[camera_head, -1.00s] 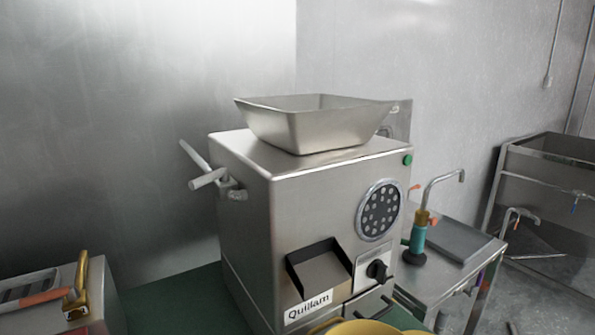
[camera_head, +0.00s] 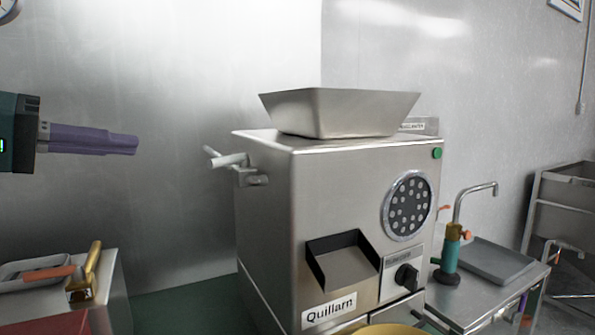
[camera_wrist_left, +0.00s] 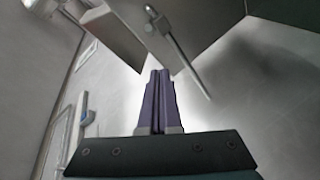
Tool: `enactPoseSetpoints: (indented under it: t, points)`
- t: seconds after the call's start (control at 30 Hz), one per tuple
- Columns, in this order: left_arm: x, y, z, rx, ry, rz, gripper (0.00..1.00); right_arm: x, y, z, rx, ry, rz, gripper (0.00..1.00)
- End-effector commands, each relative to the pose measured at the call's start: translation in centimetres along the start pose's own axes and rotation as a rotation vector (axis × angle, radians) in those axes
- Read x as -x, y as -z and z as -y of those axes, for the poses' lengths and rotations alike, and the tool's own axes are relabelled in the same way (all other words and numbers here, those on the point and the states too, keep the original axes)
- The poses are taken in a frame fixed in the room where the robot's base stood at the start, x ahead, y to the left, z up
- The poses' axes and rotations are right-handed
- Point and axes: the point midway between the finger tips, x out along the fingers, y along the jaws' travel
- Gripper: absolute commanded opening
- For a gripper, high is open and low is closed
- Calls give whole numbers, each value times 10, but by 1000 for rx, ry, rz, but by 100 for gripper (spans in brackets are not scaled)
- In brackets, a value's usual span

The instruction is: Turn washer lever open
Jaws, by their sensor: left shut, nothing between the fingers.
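A steel machine (camera_head: 335,205) marked "Quillarn" stands in the middle of the head view. A grey metal lever (camera_head: 229,160) with a rod handle sticks out from its upper left side. I cannot tell from any label that this is the washer lever. In the left wrist view a thin rod on a thicker stub, which looks like this lever (camera_wrist_left: 178,47), lies just beyond my fingertips. My left gripper (camera_head: 136,145) comes in from the left, level, with its purple fingers together and empty. It is apart from the lever; the fingers also show in the left wrist view (camera_wrist_left: 160,75). My right gripper is not in view.
An open hopper (camera_head: 338,112) sits on the machine's top. A round perforated plate (camera_head: 408,205) and a black knob (camera_head: 406,276) are on its front. A low cabinet with a tray (camera_head: 35,270) and a brass handle (camera_head: 87,275) is at lower left. The space left of the lever is clear.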

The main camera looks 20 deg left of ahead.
Motion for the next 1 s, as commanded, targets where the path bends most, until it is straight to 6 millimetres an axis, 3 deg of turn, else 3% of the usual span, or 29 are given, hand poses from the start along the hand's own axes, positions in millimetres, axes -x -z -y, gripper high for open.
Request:
enactPoseSetpoints:
  t: [0.13,0.27,0.63,0.8,1.0]
  points:
    - [2,16,-9,26,-62,-45,0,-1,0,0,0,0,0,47]
    - [-15,16,-12,27,-63,-42,0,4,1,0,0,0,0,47]
    - [-93,19,-16,26,-60,-39,0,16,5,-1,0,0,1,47]
    - [-101,-6,-16,25,-56,-37,0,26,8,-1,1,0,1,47]
    - [-104,-20,-15,23,-56,-39,0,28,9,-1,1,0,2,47]
